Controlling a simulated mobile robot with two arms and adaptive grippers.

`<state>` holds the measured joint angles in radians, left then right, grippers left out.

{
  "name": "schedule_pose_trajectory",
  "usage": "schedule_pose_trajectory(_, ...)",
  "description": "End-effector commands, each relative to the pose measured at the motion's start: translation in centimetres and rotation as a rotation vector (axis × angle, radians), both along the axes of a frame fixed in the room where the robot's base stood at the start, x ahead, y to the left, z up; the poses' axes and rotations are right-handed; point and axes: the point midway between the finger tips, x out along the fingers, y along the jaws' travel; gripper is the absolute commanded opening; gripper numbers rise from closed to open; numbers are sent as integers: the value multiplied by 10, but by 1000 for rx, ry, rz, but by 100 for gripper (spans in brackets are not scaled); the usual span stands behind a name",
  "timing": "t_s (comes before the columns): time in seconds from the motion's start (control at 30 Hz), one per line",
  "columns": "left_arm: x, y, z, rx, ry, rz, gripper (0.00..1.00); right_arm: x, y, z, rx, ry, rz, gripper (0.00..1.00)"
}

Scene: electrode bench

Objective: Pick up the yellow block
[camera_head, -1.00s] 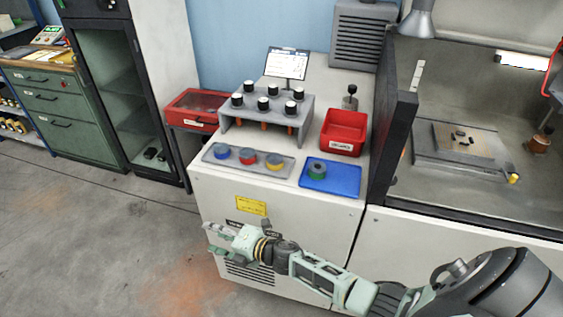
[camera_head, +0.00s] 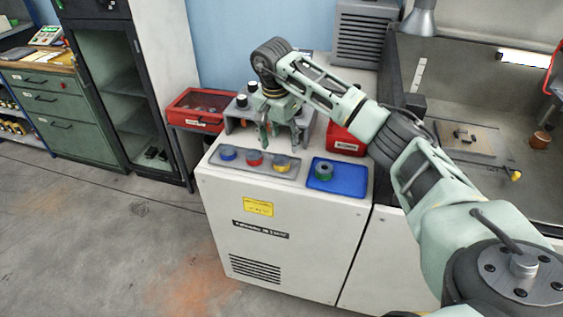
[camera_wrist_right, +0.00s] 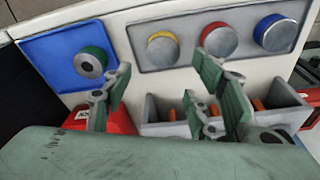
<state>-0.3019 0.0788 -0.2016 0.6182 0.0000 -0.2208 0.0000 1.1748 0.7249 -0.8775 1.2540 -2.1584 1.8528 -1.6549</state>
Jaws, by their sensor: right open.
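The yellow block (camera_head: 282,162) is a short round piece with a grey top, at the right end of a row on a grey tray (camera_head: 240,172). It also shows in the right wrist view (camera_wrist_right: 162,48). A red block (camera_head: 254,159) and a blue block (camera_head: 228,153) share the tray. My right gripper (camera_head: 283,136) is open and empty, pointing down above the bench just behind the tray. In the right wrist view its fingers (camera_wrist_right: 165,95) are apart, with the yellow block beyond them. My left gripper is not in view.
A blue tray (camera_head: 349,187) with a green round block (camera_head: 323,171) is right of the grey tray.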

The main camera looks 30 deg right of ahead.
Motion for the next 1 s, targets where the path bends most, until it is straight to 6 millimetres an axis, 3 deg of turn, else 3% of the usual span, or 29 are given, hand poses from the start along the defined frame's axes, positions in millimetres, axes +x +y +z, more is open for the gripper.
schedule_pose_trajectory(0.33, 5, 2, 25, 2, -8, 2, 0, -6, 4, -41, 5, 3, 1, 53)
schedule_pose_trajectory(0.5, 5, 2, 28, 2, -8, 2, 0, -4, 1, -61, 5, 0, -1, 53)
schedule_pose_trajectory(0.77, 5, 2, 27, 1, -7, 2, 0, -3, 0, -65, 5, -2, 0, 53)
schedule_pose_trajectory(1.0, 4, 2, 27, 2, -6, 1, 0, -3, 0, -64, 5, -2, 0, 32)
